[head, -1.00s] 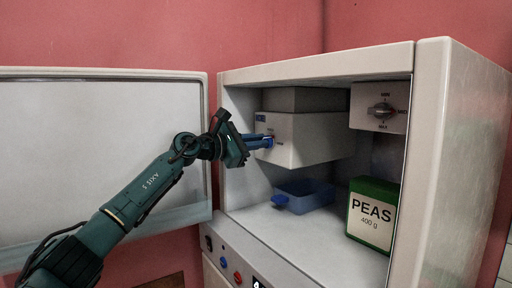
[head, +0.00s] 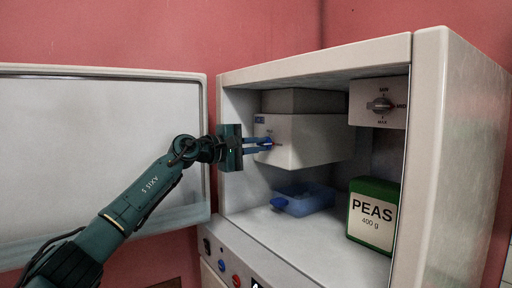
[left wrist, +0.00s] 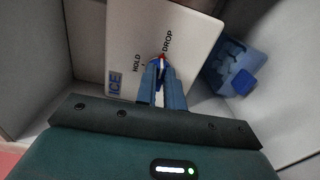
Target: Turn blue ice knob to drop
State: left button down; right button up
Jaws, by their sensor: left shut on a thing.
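The blue ice knob (head: 268,142) sits on the front of the white ice maker box (head: 310,140) inside the open cabinet. My left gripper (head: 263,145) is shut on the knob, with its blue fingers on either side. In the left wrist view the fingers (left wrist: 160,88) cover most of the knob (left wrist: 161,62). My right gripper is not in view.
A green PEAS box (head: 373,214) stands on the cabinet floor at the right. A grey dial (head: 380,105) is on a panel at upper right. The open door (head: 100,150) is behind my left arm. Small knobs line the cabinet's lower front.

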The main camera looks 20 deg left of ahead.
pick_arm(q)
jog(key=shift+m, duration=0.4)
jog(key=c, duration=1.5)
grip_release()
